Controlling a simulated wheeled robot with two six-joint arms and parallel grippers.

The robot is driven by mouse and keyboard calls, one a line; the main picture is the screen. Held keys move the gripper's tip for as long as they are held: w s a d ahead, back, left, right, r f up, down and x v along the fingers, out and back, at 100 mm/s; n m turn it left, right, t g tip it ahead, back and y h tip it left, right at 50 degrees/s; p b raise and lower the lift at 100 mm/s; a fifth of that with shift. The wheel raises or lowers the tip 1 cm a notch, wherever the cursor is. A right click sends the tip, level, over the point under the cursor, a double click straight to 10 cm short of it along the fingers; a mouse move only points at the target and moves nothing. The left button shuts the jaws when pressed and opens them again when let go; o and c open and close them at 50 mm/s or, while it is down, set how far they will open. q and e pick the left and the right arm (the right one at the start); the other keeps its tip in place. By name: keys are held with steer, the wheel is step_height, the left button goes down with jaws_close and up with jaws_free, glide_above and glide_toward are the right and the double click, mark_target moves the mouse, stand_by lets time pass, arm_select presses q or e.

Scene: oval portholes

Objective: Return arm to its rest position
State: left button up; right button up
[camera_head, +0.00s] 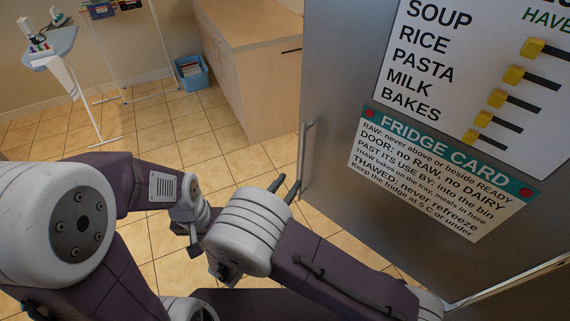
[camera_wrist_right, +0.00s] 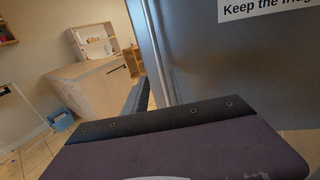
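My right arm comes in from the lower right of the head view, its purple link leading to a white round joint. The right gripper's dark fingers (camera_head: 284,188) show beyond that joint, a small gap between them, nothing held. They are near the lower end of the fridge door's vertical handle (camera_head: 304,155); I cannot tell whether they touch it. In the right wrist view, a purple and black part of my arm fills the lower middle. My left arm comes in from the left, folded. Its end is near the picture's middle, partly hidden behind the right arm, and its fingers are unclear.
The grey fridge door (camera_head: 342,60) stands close on the right, bearing a fridge card (camera_head: 440,170) and a food list (camera_head: 440,60). A wooden counter (camera_head: 255,65) stands behind. A blue bin (camera_head: 193,74) and an ironing board (camera_head: 55,45) are at the back left. Tiled floor between is clear.

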steer(key=s+d+f+m+g+h, duration=0.2)
steer(key=s+d+m+g+h, duration=0.15)
steer(key=d+m+g, duration=0.75)
steer(key=s+d+f+m+g+y, duration=0.1)
steer(key=s+m+y, duration=0.3)
steer(key=m, duration=0.5)
steer(key=s+d+f+m+g+y, duration=0.2)
steer(key=s+d+m+y, duration=0.2)
steer(key=m+y, duration=0.5)
steer(key=shift+s+d+f+m, duration=0.2)
steer(key=shift+s+d+m, duration=0.1)
steer(key=shift+m, duration=0.2)
